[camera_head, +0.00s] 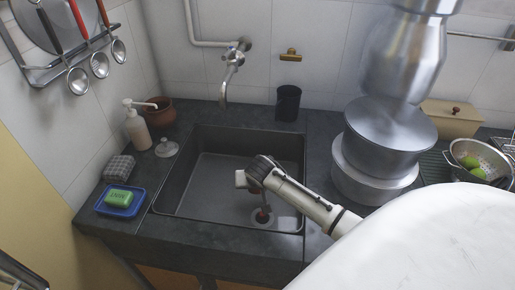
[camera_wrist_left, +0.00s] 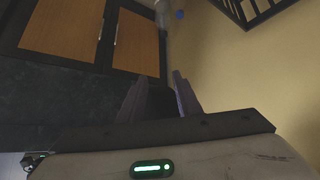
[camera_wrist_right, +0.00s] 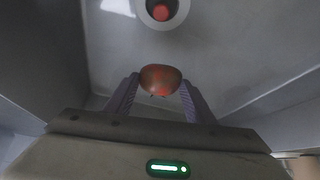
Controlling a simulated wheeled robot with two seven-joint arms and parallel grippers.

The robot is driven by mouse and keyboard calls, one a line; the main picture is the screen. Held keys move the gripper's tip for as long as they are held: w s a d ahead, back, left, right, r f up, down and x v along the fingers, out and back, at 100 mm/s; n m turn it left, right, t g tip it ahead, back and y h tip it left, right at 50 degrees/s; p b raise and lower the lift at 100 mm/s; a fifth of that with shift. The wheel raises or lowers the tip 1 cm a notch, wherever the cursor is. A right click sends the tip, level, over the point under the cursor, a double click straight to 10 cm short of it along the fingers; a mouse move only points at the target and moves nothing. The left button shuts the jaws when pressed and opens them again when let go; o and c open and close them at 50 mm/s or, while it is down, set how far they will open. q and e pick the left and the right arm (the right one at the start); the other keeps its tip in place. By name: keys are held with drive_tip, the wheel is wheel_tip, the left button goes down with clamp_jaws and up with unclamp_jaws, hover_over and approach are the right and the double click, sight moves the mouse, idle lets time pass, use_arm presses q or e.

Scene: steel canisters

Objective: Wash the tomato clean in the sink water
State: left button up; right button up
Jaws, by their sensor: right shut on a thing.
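In the right wrist view the tomato (camera_wrist_right: 160,79) is red with dull brown smudges over much of its skin. It sits between the fingertips of my right gripper (camera_wrist_right: 158,92), which is shut on it. In the head view my right gripper (camera_head: 260,203) points down inside the dark sink (camera_head: 178,185), low over its floor; the tomato is hard to make out there. The sink's floor looks grey and glossy; I cannot tell how deep any water is. The tap (camera_head: 232,60) shows no stream. My left gripper (camera_wrist_left: 160,92) is open and empty near cabinet doors.
A round drain (camera_wrist_right: 163,15) with a red centre lies beyond the tomato. A soap bar on a blue dish (camera_head: 121,211), a soap bottle (camera_head: 138,128) and a black cup (camera_head: 288,103) stand around the sink. Large steel pots (camera_head: 375,182) and a colander (camera_head: 480,160) stand right.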

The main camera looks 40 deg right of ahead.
sight(257, 192)
wheel_tip(257, 192, down, 3)
drive_tip(key=shift+f+b, duration=0.1)
drive_tip(key=shift+b, duration=0.55)
drive_tip(key=shift+f+b, duration=0.55)
drive_tip(key=shift+f, duration=0.05)
idle(0.5)
drive_tip(key=shift+r, duration=0.15)
wheel_tip(257, 192, up, 3)
drive_tip(key=p, duration=0.2)
drive_tip(key=shift+p, duration=0.35)
drive_tip(key=shift+r, duration=0.65)
wheel_tip(257, 192, up, 17)
idle(0.7)
idle(2.0)
drive_tip(key=shift+r, duration=2.05)
